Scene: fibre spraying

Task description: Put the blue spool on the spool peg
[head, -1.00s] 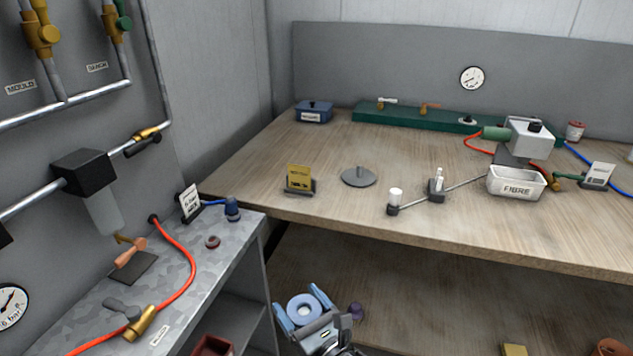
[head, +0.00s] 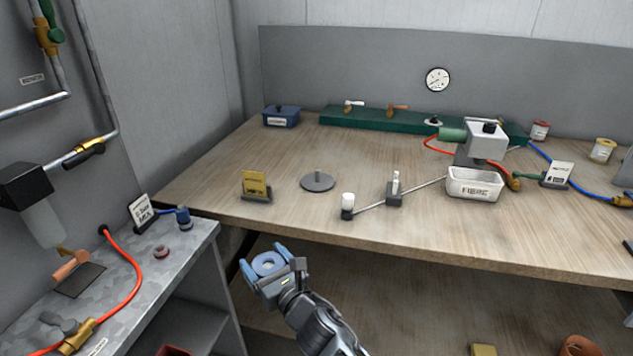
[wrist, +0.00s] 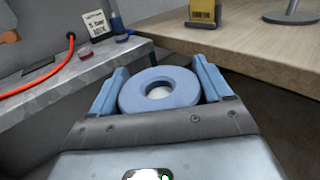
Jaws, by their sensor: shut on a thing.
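The blue spool (head: 268,264) is a light blue ring with a central hole, held between the two blue fingers of my gripper (head: 270,266). The spool also shows in the wrist view (wrist: 160,90), lying roughly flat with its hole facing up and a finger on each side. My gripper is in front of and below the wooden table's front edge. The spool peg (head: 318,180), a grey disc with a short upright pin, stands on the table, further back and to the right, with nothing on its pin. In the wrist view the peg's base (wrist: 291,17) shows at top right.
A yellow card sign (head: 256,186) stands left of the peg, near the table's front. A white cylinder on a holder (head: 348,204) stands to its right. A white FIBRE tray (head: 474,184) is further right. The grey side bench (head: 190,245) lies left of my gripper.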

